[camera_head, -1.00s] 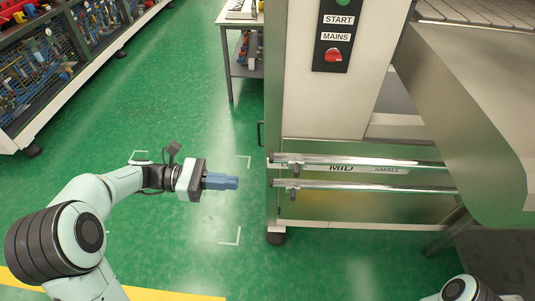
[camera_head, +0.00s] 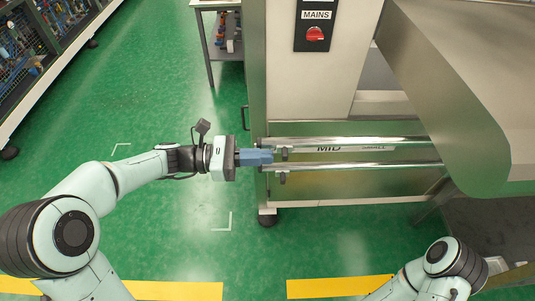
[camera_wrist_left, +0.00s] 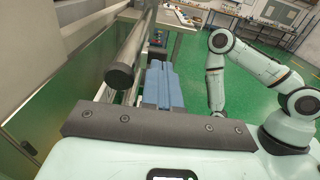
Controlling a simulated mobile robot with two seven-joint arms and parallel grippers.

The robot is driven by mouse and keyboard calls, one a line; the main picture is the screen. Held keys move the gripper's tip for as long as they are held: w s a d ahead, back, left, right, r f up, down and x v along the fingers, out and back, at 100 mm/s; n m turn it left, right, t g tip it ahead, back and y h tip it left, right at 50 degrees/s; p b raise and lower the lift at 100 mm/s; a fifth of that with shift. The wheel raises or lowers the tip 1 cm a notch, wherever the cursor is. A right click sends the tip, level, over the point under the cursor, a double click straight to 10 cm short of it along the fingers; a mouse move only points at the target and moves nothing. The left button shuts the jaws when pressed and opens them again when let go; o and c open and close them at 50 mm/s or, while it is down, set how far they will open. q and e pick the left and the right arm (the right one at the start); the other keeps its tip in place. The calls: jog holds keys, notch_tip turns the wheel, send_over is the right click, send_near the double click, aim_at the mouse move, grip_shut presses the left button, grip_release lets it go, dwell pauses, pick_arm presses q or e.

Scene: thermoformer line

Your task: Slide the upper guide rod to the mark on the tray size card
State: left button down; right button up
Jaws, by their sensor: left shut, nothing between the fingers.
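Two shiny guide rods run side by side along the machine's front panel. The upper guide rod (camera_head: 350,142) lies above the lower guide rod (camera_head: 360,165) in the head view. The tray size card (camera_head: 330,149) shows between them, with MID readable and a second, blurred label to its right. My left gripper (camera_head: 268,156) is shut and empty, its blue fingers at the left ends of the rods. In the left wrist view, the fingers (camera_wrist_left: 163,85) are together beside a dark-capped rod end (camera_wrist_left: 119,76); contact cannot be told. My right gripper is out of view.
A control post with a red MAINS switch (camera_head: 314,34) stands above the rods. A large metal housing (camera_head: 460,90) overhangs at the right. A table (camera_head: 212,5) and a mesh-sided rack (camera_head: 40,60) stand behind. Green floor is clear at left.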

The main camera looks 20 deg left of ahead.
pick_arm(q)
jog(key=shift+x, duration=0.9)
jog(key=x, duration=1.2)
jog(key=shift+a, duration=0.15)
